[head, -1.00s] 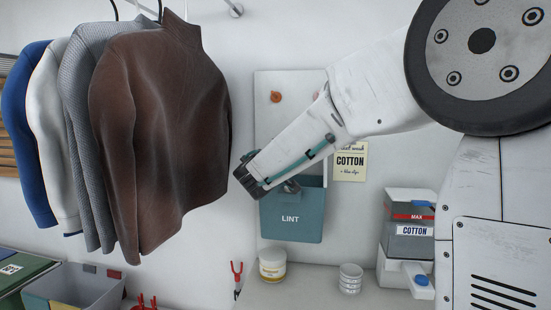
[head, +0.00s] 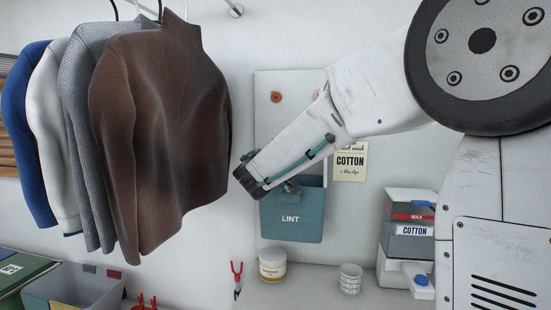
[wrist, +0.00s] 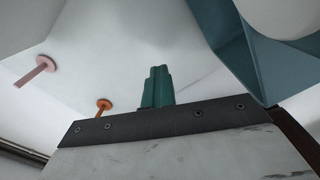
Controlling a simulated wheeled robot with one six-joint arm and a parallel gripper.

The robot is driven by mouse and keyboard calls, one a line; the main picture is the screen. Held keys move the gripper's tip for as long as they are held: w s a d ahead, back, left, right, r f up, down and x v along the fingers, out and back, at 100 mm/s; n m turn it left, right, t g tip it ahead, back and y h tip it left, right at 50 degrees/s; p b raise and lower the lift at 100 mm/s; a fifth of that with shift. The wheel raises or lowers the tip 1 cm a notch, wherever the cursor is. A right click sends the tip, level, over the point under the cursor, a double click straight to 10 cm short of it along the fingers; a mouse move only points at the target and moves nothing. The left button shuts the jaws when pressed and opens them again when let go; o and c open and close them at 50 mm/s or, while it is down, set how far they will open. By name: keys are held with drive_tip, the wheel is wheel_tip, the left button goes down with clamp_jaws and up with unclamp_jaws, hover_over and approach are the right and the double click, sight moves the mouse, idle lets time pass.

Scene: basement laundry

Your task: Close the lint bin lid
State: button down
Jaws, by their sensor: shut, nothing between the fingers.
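The teal lint bin (head: 291,222), labelled LINT, is fixed to the wall panel in the middle of the head view. My forearm and wrist cross in front of its top, so I cannot tell how its lid stands. In the wrist view, teal panels of the bin (wrist: 240,58) fill the upper right, with a pale surface between them. My gripper (wrist: 157,86) shows there as green fingers pressed together, empty, and apart from the bin in the picture. In the head view its fingers are hidden by my wrist.
Hanging clothes (head: 165,140) are close left of my wrist.

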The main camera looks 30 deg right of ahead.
idle(0.6)
drive_tip(key=c, duration=1.5)
unclamp_jaws()
drive_tip(key=v, duration=0.7)
drive_tip(key=shift+s+a, duration=0.25)
